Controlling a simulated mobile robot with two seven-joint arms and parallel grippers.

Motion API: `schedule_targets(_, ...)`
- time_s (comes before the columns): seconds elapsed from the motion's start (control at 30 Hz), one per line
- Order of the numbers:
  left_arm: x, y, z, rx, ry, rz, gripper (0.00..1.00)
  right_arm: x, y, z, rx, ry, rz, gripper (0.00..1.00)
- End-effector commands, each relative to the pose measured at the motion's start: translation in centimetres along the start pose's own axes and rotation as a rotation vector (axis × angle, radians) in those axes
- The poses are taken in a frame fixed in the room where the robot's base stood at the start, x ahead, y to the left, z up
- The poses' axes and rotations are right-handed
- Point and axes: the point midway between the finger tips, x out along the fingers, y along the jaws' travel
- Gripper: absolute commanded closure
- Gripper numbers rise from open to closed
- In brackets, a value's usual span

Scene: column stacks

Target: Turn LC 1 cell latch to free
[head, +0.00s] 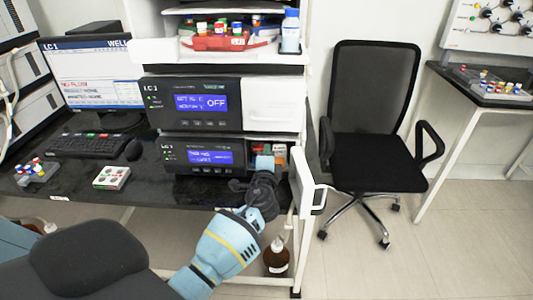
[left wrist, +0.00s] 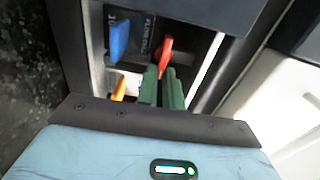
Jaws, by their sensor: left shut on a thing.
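The lower LC 1 unit (head: 205,155) has an open compartment at its right end. In the left wrist view the compartment holds a red lever (left wrist: 166,52), a blue lever (left wrist: 119,42) and an orange lever (left wrist: 118,88). Small white lettering beside the red lever is too blurred to read surely. My left gripper (left wrist: 164,78) has its green fingers shut on the lower part of the red lever. In the head view my left gripper (head: 264,163) reaches into the compartment and its fingers are hidden. My right gripper is not in view.
A white door (head: 306,183) stands open just right of the compartment. The upper LC 1 unit (head: 205,103) sits above. A mouse (head: 133,150), keyboard (head: 88,145) and small white block (head: 112,177) lie on the black bench. A brown bottle (head: 277,257) stands below.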

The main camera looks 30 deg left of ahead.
Motion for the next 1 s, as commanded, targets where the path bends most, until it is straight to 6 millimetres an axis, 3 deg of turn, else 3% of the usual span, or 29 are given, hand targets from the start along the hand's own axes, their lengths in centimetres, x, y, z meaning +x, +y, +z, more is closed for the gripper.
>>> schedule_targets(0.4,-0.03,0.11,0.01,0.011,0.0,0.001,1.0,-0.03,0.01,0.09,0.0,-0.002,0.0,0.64)
schedule_targets(0.43,-0.03,0.11,0.01,0.011,0.0,0.001,0.89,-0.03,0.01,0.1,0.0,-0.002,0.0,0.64)
schedule_targets(0.6,-0.02,0.08,0.01,0.009,0.0,0.001,0.7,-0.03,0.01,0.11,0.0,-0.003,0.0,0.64)
schedule_targets(1.0,-0.99,0.14,-0.03,0.008,0.001,0.001,0.7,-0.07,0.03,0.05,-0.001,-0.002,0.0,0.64)
